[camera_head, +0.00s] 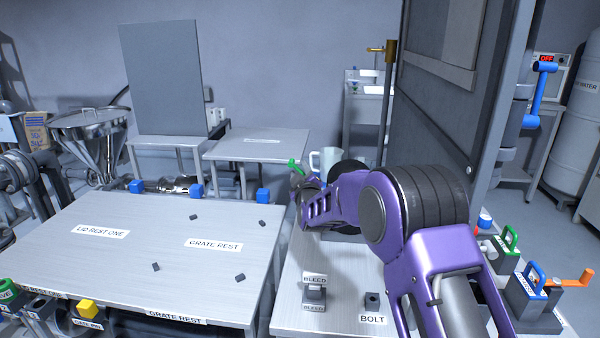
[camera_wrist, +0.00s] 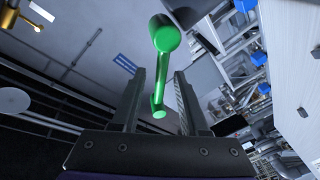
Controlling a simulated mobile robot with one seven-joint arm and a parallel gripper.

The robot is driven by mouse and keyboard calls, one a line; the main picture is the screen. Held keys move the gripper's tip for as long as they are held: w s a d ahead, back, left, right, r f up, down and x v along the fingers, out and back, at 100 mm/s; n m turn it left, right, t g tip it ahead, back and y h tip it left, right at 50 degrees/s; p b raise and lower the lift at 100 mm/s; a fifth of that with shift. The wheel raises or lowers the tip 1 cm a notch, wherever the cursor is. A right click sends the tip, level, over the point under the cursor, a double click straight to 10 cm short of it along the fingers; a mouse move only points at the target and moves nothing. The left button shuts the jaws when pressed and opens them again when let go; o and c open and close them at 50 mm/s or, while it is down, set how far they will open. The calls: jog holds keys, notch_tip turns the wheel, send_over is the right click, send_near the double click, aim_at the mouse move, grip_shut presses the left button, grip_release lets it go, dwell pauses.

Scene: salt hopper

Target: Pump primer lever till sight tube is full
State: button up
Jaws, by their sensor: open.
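A green lever (camera_wrist: 163,75) with a round knob end shows in the wrist view. It stands in the space between the two fingers of my gripper (camera_wrist: 160,74), which are open with a gap on each side of it. In the head view a small green piece (camera_head: 294,165) shows just beyond the end of my arm, by a pale grey jug (camera_head: 326,158). My gripper's fingers are mostly hidden there behind my purple arm. No label marks the primer lever, and I cannot make out a sight tube in either view.
A wide metal table (camera_head: 150,262) fills the left, with small dark blocks on it. BLEED (camera_head: 314,293) and BOLT (camera_head: 373,302) fittings stand on the bench below my arm. A dark panel (camera_head: 440,110) rises behind at right, with a blue lever (camera_head: 541,90) beyond it.

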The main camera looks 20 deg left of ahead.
grip_shut()
dwell(1.3)
